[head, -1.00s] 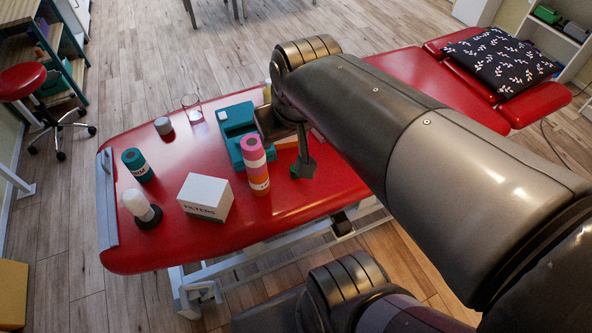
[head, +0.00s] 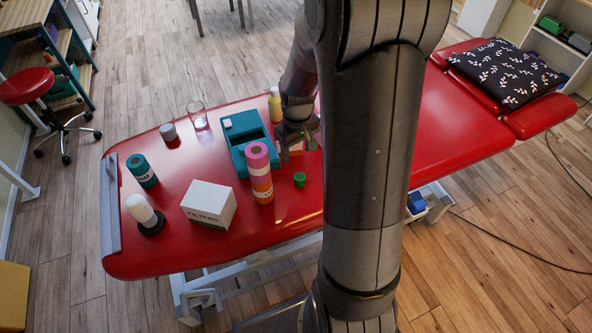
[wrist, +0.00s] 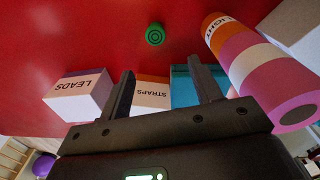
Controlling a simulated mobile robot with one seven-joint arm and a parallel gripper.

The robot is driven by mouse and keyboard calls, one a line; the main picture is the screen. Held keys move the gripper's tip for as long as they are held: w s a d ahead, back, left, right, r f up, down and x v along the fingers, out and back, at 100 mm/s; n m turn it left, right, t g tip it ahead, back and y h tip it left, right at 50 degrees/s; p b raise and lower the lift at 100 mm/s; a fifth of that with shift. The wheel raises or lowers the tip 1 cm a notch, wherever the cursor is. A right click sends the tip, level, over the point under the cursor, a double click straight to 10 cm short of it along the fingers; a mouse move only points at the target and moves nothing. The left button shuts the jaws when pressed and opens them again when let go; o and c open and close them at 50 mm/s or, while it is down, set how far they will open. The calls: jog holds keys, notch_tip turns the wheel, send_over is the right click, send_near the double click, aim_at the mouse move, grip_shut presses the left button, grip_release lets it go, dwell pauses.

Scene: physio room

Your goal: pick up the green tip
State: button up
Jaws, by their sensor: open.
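The green tip (head: 299,180) is a small green cylinder standing on the red treatment table, right of the pink, white and orange roll. In the wrist view the green tip (wrist: 155,34) shows its round end near the top middle, beyond my fingertips. My gripper (head: 297,150) is open and empty, behind the green tip in the head view and apart from it. In the wrist view my gripper (wrist: 161,75) has its two fingers spread, with nothing between them. Part of the table behind my arm is hidden.
The striped roll (head: 259,172) stands close left of the tip. A teal tray (head: 237,138), a white FILTERS box (head: 208,204) and a yellow bottle (head: 274,105) are nearby. A LEADS box (wrist: 78,93) and a STRAPS box (wrist: 151,94) lie near my fingers. Red table (head: 290,215) in front is clear.

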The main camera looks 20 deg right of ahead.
notch_tip(320, 180, down, 3)
send_over(300, 176)
notch_tip(300, 176, down, 5)
jog(key=shift+w+a+r, duration=0.1)
jog(key=shift+w+a, duration=0.05)
jog(key=shift+s+f, duration=0.2)
jog(key=shift+f, duration=2.55)
jog(key=shift+c, duration=0.4)
jog(key=c, duration=1)
jog(key=shift+o, duration=0.2)
jog(key=shift+r, duration=0.1)
